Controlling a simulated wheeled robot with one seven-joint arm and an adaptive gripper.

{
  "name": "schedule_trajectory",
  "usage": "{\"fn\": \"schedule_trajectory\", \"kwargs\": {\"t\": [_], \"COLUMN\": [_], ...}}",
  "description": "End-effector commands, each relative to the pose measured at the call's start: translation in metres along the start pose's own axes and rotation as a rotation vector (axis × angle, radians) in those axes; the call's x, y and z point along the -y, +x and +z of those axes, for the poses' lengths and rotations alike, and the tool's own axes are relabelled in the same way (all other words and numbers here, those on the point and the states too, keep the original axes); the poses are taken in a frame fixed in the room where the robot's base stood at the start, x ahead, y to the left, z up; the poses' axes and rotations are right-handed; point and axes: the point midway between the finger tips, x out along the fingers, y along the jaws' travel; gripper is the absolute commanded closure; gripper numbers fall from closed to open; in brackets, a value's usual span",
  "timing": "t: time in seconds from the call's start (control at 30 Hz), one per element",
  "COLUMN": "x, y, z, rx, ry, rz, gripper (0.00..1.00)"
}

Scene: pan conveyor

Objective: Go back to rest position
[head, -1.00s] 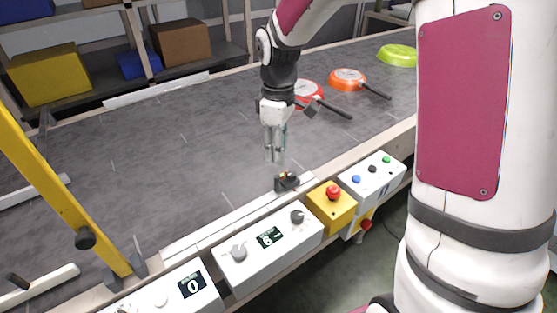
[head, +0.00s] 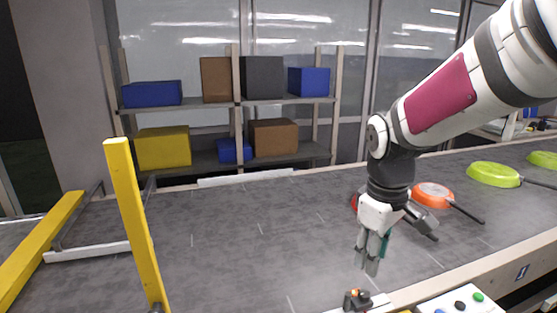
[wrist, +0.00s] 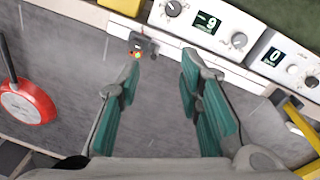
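My gripper (head: 372,262) hangs over the grey conveyor belt (head: 240,235) with its fingers pointing down. In the wrist view my gripper (wrist: 160,105) has its two green-padded fingers wide apart, with nothing between them but the belt below. A red pan (wrist: 28,103) lies on the belt at the left of the wrist view. In the head view it is mostly hidden behind my gripper. An orange pan (head: 432,194) and a green pan (head: 494,174) lie further along the belt, to the right of my arm.
A small black sensor (head: 356,300) stands at the belt's near edge below my gripper. Control boxes (head: 468,302) line that edge. A yellow post (head: 138,225) rises at the left. Shelves with boxes (head: 163,147) stand behind. The belt's left part is clear.

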Motion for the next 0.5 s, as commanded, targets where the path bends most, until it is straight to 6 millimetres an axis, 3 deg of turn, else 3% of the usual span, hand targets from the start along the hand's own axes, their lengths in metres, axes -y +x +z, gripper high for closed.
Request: {"fn": "schedule_trajectory", "kwargs": {"t": [0.03,0.2,0.5], "x": [0.009,0.035,0.085], "y": [-0.019,-0.060,-0.101], "z": [0.013,0.055,0.128], "rx": [-0.018,-0.070,-0.198], "ry": [0.044,0.207,0.486], "rz": [0.022,0.063,0.078], "gripper": [0.67,0.67,0.67]}}
